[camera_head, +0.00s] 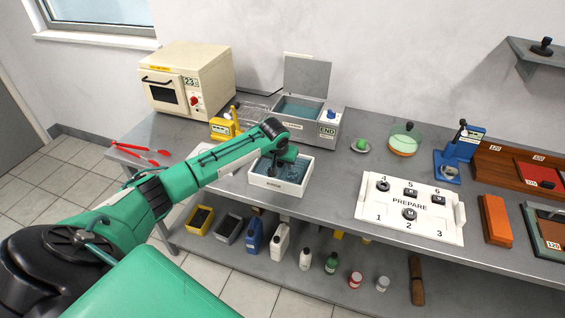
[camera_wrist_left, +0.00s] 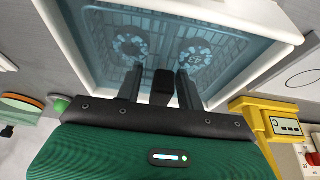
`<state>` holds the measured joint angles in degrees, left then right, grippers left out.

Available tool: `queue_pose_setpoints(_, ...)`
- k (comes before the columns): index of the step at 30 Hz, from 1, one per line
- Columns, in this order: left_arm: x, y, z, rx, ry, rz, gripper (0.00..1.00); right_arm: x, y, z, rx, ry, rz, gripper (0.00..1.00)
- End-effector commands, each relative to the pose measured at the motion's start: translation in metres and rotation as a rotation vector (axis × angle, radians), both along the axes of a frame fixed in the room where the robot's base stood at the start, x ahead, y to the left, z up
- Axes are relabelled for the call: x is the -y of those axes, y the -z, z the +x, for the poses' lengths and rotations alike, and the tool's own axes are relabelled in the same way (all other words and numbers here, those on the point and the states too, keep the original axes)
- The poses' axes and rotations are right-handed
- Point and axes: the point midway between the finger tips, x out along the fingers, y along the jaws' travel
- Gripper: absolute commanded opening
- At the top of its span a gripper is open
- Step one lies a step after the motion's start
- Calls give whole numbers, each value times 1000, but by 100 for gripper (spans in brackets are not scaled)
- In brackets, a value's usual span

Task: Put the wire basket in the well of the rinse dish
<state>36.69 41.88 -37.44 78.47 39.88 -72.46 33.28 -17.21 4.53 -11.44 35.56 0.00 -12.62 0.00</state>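The rinse dish (camera_head: 253,180) is a white rectangular tray with blue liquid, near the front edge of the bench. In the left wrist view, its white rim (camera_wrist_left: 291,35) frames the blue well. The wire basket (camera_wrist_left: 165,22) shows there as a grid inside the dish walls, with two ring-shaped parts in it. My left gripper (camera_head: 276,167) reaches down over the dish. In the wrist view its fingers (camera_wrist_left: 160,75) stand apart, with a dark block between them and narrow gaps on each side. Whether the basket rests on the floor is hidden. My right gripper is out of view.
Behind the dish stands a grey cleaner (camera_head: 318,130) with its lid raised. A yellow device (camera_head: 222,128) is to its left. A white numbered PREPARE board (camera_head: 400,222) lies to the right. Clear bench lies between dish and board.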

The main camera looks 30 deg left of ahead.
Motion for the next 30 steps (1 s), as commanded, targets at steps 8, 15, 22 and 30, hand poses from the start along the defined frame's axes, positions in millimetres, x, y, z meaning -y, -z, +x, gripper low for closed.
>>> queue_pose_setpoints(8,0,-4,0,2,1,0,38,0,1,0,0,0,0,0)
queue_pose_setpoints(15,3,-35,-13,4,2,0,38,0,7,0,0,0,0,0)
queue_pose_setpoints(22,7,-81,-31,3,1,0,38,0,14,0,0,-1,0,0)
queue_pose_setpoints(30,11,-111,-43,1,0,-1,38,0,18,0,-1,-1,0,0)
